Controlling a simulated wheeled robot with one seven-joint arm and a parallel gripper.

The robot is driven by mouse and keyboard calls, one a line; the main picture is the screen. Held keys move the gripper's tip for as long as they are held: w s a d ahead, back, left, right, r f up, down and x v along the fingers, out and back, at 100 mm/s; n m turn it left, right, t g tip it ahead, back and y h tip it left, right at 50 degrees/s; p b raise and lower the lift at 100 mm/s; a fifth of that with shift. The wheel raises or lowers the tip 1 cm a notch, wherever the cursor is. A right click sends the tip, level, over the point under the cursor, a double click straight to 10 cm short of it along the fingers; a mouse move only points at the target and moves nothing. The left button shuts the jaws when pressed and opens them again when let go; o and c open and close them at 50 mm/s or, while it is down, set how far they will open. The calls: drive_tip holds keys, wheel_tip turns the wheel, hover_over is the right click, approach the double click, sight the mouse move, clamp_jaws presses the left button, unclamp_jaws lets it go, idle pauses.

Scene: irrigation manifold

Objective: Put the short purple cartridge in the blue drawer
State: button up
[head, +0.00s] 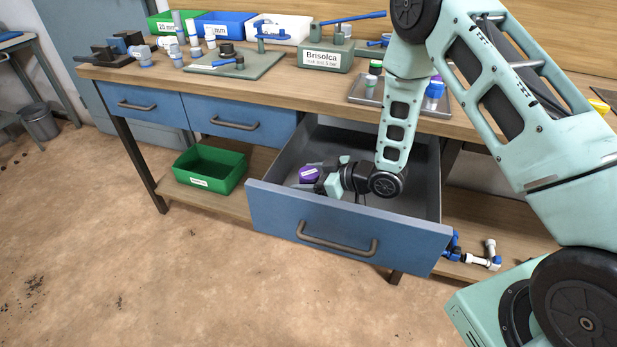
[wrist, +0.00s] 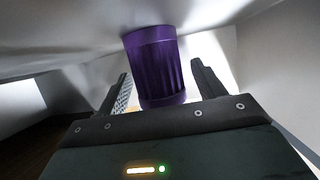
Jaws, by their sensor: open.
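The purple cartridge (head: 309,174) is inside the pulled-out blue drawer (head: 345,226), near its left side. In the wrist view the ribbed purple cartridge (wrist: 156,68) shows between and just beyond my fingers. My gripper (head: 322,180) reaches down into the drawer next to the cartridge. In the wrist view my gripper (wrist: 160,90) is open, with a gap between each finger and the cartridge. Part of the drawer floor is hidden by my arm.
A green bin (head: 210,170) stands on the lower shelf left of the drawer. Two shut drawers (head: 238,121) are to the left. The bench top (head: 290,88) holds bins, fittings, a Brisolca box (head: 325,55) and a tray (head: 368,90). Blue-and-white pipe fittings (head: 483,258) lie at lower right.

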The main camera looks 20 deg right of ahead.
drive_tip(key=v, duration=1.2)
drive_tip(key=shift+r, duration=0.15)
